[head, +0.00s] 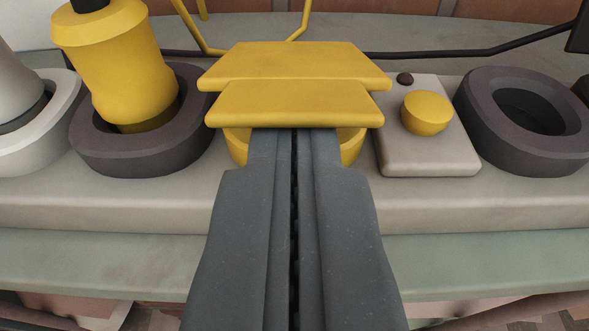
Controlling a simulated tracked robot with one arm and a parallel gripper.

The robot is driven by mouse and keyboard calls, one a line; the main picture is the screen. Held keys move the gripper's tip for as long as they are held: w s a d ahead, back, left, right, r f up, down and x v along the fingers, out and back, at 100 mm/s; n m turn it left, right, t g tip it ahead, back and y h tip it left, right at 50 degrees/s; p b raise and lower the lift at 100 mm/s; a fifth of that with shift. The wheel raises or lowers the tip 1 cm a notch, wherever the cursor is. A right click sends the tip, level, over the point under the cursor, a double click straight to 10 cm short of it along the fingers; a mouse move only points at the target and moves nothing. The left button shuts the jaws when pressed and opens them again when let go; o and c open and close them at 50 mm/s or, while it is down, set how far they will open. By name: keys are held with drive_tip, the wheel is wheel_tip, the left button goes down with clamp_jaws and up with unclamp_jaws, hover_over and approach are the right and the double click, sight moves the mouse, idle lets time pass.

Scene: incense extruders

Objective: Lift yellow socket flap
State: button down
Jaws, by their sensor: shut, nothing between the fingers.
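The yellow socket flap (293,102) is in the upper middle of the head view. It is a stepped yellow plate, a front part and a slightly higher back part, lying over a yellow socket (352,147) whose rim shows on both sides of my fingers. My gripper (293,135) is shut and empty, its dark grey fingers side by side. The fingertips reach the front edge of the flap and go out of sight at or beneath it. I cannot tell whether they touch it.
Left stands a yellow cylinder (120,75) in a dark ring socket (140,158), with a pale socket (45,145) beyond. Right are a panel (425,157) with a yellow button (427,113) and an empty dark socket (545,145). A dark cable (450,54) runs behind.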

sight(294, 83)
drive_tip(key=r+p, duration=0.1)
drive_tip(key=w+r+p, duration=0.1)
drive_tip(key=r+p, duration=0.1)
drive_tip(key=shift+w+r, duration=0.1)
drive_tip(key=shift+w, duration=0.05)
idle(0.5)
drive_tip(key=shift+w+a+r+p, duration=0.1)
drive_tip(key=shift+w+r+p, duration=1.15)
drive_tip(key=shift+p, duration=0.3)
drive_tip(key=shift+w, duration=0.1)
drive_tip(key=shift+w+r+p, duration=0.25)
drive_tip(key=shift+w+p, duration=0.4)
drive_tip(key=shift+w, duration=0.05)
drive_tip(key=shift+w+r+p, duration=0.2)
drive_tip(key=shift+w+p, duration=0.45)
drive_tip(key=shift+w, duration=0.2)
